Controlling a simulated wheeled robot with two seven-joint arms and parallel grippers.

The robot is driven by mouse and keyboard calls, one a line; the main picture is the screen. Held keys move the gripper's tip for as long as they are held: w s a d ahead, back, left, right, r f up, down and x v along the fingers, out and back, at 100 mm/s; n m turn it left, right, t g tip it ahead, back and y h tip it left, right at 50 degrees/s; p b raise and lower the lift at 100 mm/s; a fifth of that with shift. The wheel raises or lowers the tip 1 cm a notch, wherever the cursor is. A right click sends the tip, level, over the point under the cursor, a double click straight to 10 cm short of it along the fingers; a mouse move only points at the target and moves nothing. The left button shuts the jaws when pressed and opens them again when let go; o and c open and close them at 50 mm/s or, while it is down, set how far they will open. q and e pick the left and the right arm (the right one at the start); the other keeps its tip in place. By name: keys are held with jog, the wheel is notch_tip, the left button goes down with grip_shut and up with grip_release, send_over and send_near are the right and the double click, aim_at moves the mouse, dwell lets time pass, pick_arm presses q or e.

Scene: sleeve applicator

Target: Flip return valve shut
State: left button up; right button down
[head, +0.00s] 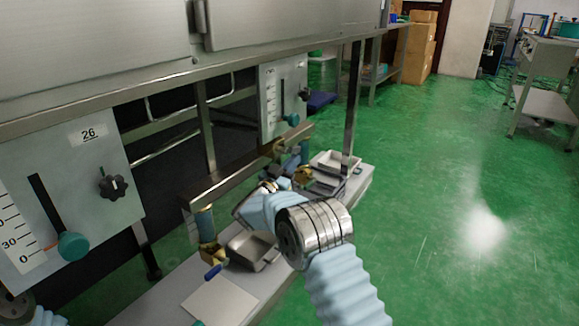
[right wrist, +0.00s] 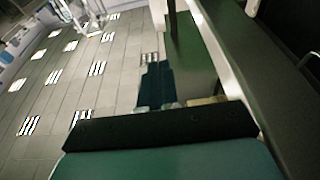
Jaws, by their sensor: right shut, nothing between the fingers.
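Brass valves with blue handles show in the head view under the machine's frame. The nearer valve (head: 207,252) has a blue lever (head: 213,271) that sticks out low at its front. A farther brass valve (head: 303,173) stands beyond my right wrist. I cannot tell which one is the return valve. My right gripper (head: 270,186) is shut and empty, between these valves, and my own forearm partly hides it. In the right wrist view, my dark gripper body fills the bottom, and what lies at the fingertips is unclear. My left gripper is out of view.
A grey panel (head: 88,205) with a teal slider knob (head: 72,246) and a black star knob (head: 113,187) stands at left. A second panel (head: 270,108) is farther back. Metal trays (head: 253,249) sit on the low shelf (head: 187,277). The green floor (head: 440,180) at right is clear.

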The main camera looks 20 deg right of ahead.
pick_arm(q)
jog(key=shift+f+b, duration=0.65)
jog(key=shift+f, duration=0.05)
pick_arm(e)
jog(key=shift+w+d+r+t+h, duration=0.45)
jog(key=shift+d+r+t+h, duration=0.05)
jog(key=shift+d+r, duration=0.1)
